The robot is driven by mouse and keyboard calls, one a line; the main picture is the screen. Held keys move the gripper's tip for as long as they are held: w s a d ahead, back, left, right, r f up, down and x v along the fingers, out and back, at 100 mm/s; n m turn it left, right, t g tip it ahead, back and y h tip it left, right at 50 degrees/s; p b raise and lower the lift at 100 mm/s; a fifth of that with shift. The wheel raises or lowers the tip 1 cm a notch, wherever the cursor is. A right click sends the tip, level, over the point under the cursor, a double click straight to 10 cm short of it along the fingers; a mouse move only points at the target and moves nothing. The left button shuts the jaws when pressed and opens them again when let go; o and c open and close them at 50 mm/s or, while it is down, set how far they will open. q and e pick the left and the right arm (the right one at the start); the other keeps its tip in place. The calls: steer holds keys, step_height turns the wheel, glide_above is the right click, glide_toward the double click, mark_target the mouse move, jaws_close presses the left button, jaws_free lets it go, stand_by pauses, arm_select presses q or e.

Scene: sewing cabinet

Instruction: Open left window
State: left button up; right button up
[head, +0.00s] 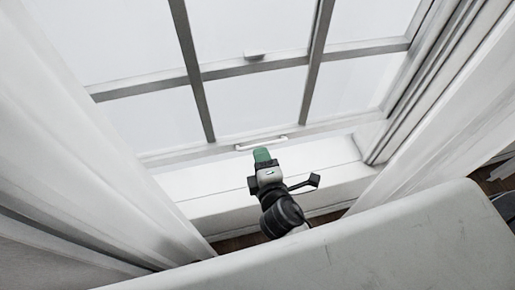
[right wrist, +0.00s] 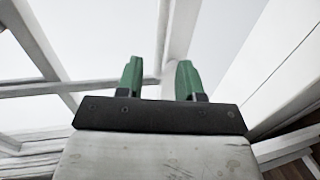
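The window (head: 238,100) has a pale grey frame with several panes and fills the upper middle of the head view. A slim white handle (head: 261,143) sits on its bottom rail. My right gripper (head: 262,155), with green fingers, is just below the handle in the head view; I cannot tell whether it touches. In the right wrist view the two green fingers (right wrist: 158,78) stand apart with nothing visible between them, and window bars (right wrist: 178,40) show behind. The handle is not recognizable in that view. My left gripper is not in view.
A white sill (head: 215,187) runs under the window. White curtains hang at the left (head: 80,150) and right (head: 445,125). A small white catch (head: 254,54) sits on the middle rail. Dark wooden floor (head: 240,242) shows below the sill.

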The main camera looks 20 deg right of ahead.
steer(key=shift+b+v, duration=0.4)
steer(key=shift+v, duration=2.25)
steer(key=shift+f, duration=0.1)
steer(key=s+f+m+g+y, duration=0.1)
steer(key=s+f+m+g, duration=0.15)
steer(key=f, duration=1.05)
steer(key=s+f+m+g+y, duration=0.15)
steer(key=s+f+g, duration=0.25)
steer(key=f, duration=1)
steer(key=s+d+f+m+g+h, duration=0.1)
steer(key=s+d+f+m+g, duration=0.3)
steer(key=s+f, duration=0.5)
steer(key=s+d+f+m+g+h, duration=0.1)
steer(key=s+d+f+m+g, duration=0.3)
steer(key=s+d+f+m, duration=0.3)
steer(key=s+d+f, duration=0.1)
steer(key=s+f, duration=0.1)
steer(key=s, duration=0.3)
steer(key=shift+s+f, duration=0.15)
steer(key=shift+f, duration=0.1)
